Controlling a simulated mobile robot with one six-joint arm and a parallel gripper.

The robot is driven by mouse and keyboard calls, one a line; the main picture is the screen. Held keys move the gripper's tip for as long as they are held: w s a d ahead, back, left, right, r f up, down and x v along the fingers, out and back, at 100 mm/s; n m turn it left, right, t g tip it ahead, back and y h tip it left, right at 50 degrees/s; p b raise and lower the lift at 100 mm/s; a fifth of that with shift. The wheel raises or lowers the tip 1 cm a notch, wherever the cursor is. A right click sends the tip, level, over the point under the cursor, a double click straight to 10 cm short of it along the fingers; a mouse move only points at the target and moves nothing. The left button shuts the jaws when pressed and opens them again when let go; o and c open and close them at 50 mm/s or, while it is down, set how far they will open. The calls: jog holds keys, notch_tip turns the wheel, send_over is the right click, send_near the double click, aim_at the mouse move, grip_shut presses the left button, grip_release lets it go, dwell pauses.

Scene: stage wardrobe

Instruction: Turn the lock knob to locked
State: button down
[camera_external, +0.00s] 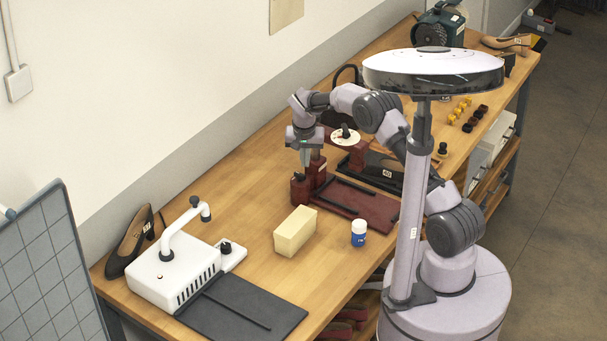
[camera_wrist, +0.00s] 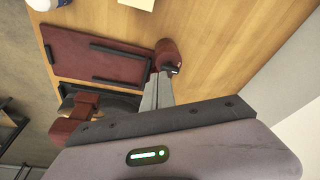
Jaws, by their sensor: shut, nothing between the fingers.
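A dark red device has a black knob (camera_external: 345,131) on a round white dial (camera_external: 341,138) at its raised end. Another black knob (camera_external: 225,246) sits on the side box of a white machine (camera_external: 175,272). I cannot tell from labels which is the lock knob. My gripper (camera_external: 304,163) points down, left of the white dial and just above a dark red block (camera_external: 299,190) of the red device. In the wrist view my gripper (camera_wrist: 159,76) is shut and empty, its tips close to the red block (camera_wrist: 168,52). The dial knob cannot be made out there.
The red device's base plate (camera_external: 370,208) carries black rails. A cream block (camera_external: 295,231) and a blue-white jar (camera_external: 358,233) stand in front of it. A dark shoe (camera_external: 130,245) is by the wall. Bare wooden bench (camera_external: 245,190) lies left of the red device.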

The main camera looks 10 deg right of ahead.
aim_at(304, 177)
jog(key=b+x, duration=0.1)
jog(key=x, duration=0.1)
jog(key=s+b+x, duration=0.1)
jog(key=b+x, duration=0.2)
jog(key=x, duration=0.2)
jog(key=shift+s+a+f+b, duration=0.25)
jog(key=shift+a+b, duration=0.1)
jog(key=shift+b, duration=0.05)
jog(key=shift+r, duration=0.15)
jog(key=shift+w+r+p, duration=0.1)
jog(key=shift+w+p, duration=0.2)
jog(key=shift+w, duration=0.05)
jog(key=shift+a, duration=0.35)
jog(key=shift+a+b, duration=0.25)
jog(key=shift+b, duration=0.05)
jog(key=shift+w+a, duration=0.25)
jog(key=shift+a, duration=0.2)
jog(key=shift+w+a, duration=0.15)
jog(key=shift+a, duration=0.1)
